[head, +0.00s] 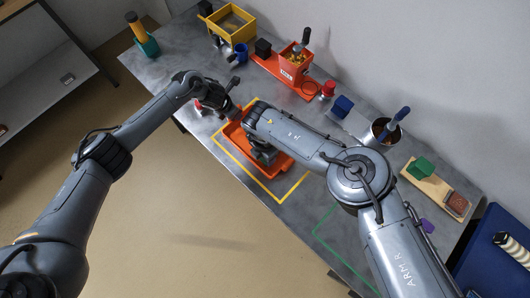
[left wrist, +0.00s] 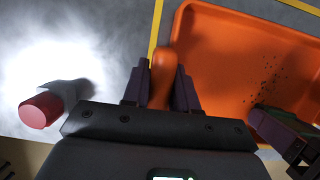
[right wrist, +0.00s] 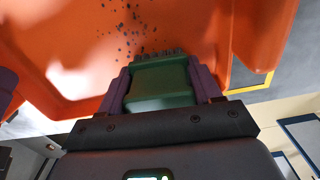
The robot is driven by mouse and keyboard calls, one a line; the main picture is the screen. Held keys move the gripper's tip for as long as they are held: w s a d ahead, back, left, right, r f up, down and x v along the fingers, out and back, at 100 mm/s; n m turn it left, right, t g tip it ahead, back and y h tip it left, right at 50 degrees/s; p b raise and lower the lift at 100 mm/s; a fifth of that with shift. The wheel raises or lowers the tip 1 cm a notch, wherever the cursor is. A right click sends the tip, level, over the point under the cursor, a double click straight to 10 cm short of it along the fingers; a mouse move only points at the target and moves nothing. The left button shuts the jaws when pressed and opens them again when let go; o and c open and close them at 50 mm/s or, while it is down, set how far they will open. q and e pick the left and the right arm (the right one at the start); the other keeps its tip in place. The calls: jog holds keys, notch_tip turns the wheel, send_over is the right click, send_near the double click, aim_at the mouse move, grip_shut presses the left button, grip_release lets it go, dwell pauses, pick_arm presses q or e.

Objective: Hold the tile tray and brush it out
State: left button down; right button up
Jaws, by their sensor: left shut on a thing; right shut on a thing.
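The orange tile tray (head: 284,165) lies on the grey table inside a yellow outline, partly hidden by my right arm. Dark crumbs (left wrist: 268,72) are scattered on its floor in the left wrist view. My left gripper (left wrist: 162,85) is shut on the tray's orange handle (left wrist: 163,65) at its edge. My right gripper (right wrist: 162,80) is shut on a green brush (right wrist: 160,82) with dark bristles along its far edge. The brush is over the tray, close to the dark crumbs (right wrist: 130,28); I cannot tell whether the bristles touch the floor.
A red-topped object (left wrist: 40,110) stands left of my left gripper. At the back are a yellow bin (head: 232,24), an orange hopper (head: 294,65) and a metal pot (head: 384,131). A board (head: 436,188) with a green block is at right. A green outline marks bare table in front.

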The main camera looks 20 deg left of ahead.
jog(key=shift+w, duration=0.15)
jog(key=shift+w+d+f, duration=0.2)
jog(key=shift+w+d, duration=0.35)
jog(key=shift+w, duration=0.35)
jog(key=shift+w+d+f, duration=0.15)
jog(key=shift+w+d, duration=0.35)
jog(key=shift+w, duration=0.4)
jog(key=shift+w+d, duration=0.15)
jog(key=shift+w, duration=0.1)
jog(key=shift+c, duration=0.6)
jog(key=shift+w+d+f, duration=0.1)
jog(key=shift+w+d, duration=0.1)
jog(key=shift+w, duration=0.1)
jog(key=shift+s+d+r, duration=0.1)
jog(key=shift+r, duration=0.4)
jog(key=shift+a+r, duration=0.15)
jog(key=shift+r, duration=1.2)
jog(key=shift+a+r, duration=0.1)
jog(key=shift+r, duration=1.2)
